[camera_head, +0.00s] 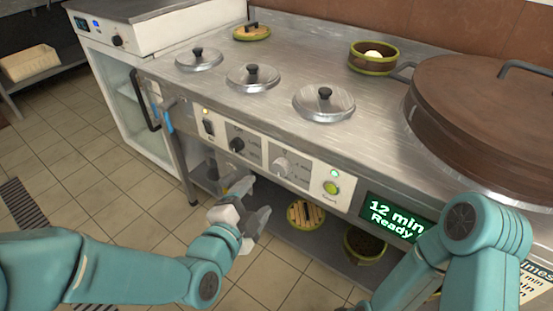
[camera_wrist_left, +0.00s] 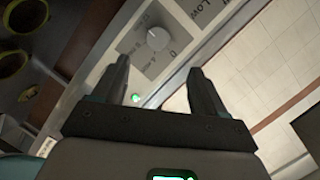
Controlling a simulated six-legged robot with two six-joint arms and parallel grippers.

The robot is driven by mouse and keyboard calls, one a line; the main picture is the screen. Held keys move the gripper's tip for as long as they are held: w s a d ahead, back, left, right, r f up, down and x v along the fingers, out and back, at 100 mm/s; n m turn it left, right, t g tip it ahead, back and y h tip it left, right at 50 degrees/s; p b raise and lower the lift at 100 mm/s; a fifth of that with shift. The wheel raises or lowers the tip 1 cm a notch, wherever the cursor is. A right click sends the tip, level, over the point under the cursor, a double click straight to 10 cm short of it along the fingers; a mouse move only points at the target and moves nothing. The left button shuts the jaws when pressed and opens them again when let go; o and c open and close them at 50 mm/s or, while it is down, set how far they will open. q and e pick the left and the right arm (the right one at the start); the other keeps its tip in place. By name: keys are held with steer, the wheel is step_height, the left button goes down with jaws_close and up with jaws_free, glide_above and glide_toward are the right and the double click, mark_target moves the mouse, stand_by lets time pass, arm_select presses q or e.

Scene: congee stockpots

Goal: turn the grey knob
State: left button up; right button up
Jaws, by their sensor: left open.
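My left gripper (camera_head: 254,198) is open and empty, below and in front of the panel. In the left wrist view the grey knob (camera_wrist_left: 157,38) shows just beyond the fingertips, roughly between the two fingers (camera_wrist_left: 159,64), with a gap still visible. Of my right arm only links show at the right; its gripper is out of view.
Lidded pots (camera_head: 323,101) stand in the steel top, with a large brown lid (camera_head: 490,115) at the right. A display (camera_head: 395,217) reads "12 min Ready". A lower shelf (camera_head: 290,238) holds baskets. Tiled floor (camera_head: 110,200) is open at the left.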

mark_target(279, 170)
arm_select(q)
steer(key=x, duration=0.5)
steer(key=p+x, duration=0.1)
steer(key=x, duration=0.5)
steer(key=shift+s+d+f+p, duration=0.15)
steer(key=shift+d+f+p, duration=0.05)
steer(key=shift+p, duration=0.1)
steer(key=shift+w+d, duration=0.15)
steer(key=shift+w, duration=0.15)
arm_select(e)
steer(key=r, duration=0.1)
steer(key=s+r, duration=0.1)
steer(key=r, duration=0.1)
steer(key=shift+s+a+g, duration=0.25)
steer(key=shift+s+g, duration=0.05)
steer(key=shift+g, duration=0.1)
arm_select(q)
steer(key=c, duration=1)
arm_select(e)
steer(key=shift+f, duration=0.1)
